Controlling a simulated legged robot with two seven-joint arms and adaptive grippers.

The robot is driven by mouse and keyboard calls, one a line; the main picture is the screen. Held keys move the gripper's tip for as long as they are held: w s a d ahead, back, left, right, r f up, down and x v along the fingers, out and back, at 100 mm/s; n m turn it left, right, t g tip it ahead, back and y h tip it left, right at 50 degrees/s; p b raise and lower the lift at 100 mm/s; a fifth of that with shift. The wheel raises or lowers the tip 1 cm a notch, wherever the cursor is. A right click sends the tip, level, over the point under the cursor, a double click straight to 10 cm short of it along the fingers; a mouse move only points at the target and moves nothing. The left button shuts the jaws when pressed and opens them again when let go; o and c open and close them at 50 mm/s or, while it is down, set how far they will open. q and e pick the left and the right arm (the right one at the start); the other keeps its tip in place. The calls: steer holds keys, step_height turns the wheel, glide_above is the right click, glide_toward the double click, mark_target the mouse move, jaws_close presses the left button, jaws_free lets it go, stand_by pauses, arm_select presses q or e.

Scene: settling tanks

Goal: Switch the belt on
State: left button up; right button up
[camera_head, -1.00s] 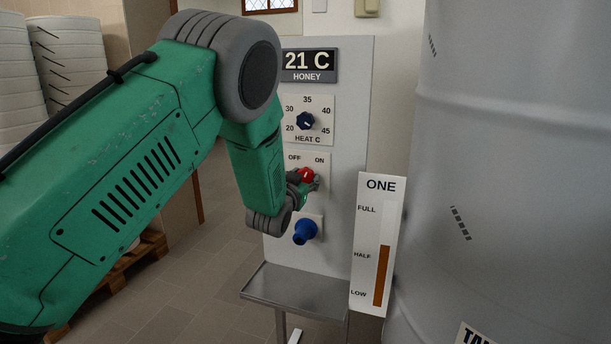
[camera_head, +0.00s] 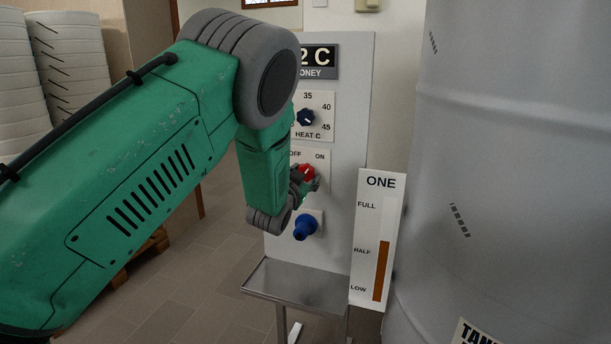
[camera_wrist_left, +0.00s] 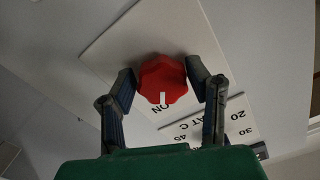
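The red knob (camera_head: 306,172) sits on a plate marked OFF and ON on the grey panel (camera_head: 345,120). In the left wrist view the red knob (camera_wrist_left: 163,80) has a white mark that points at the word ON. My left gripper (camera_head: 303,182) is at the knob, and its fingers hide part of it in the head view. My right gripper is in neither view.
A dark heat dial (camera_head: 306,118) is above and a blue knob (camera_head: 306,227) just below. A metal shelf (camera_head: 297,283) juts out under the panel. A level gauge marked ONE (camera_head: 369,235) and a large grey tank (camera_head: 510,150) stand close on the right.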

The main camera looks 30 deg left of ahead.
arm_select(q)
steer(key=shift+o, duration=0.3)
steer(key=shift+r, duration=0.1)
steer(key=v, duration=1.2)
steer(key=shift+f, duration=0.25)
steer(key=shift+a, duration=0.1)
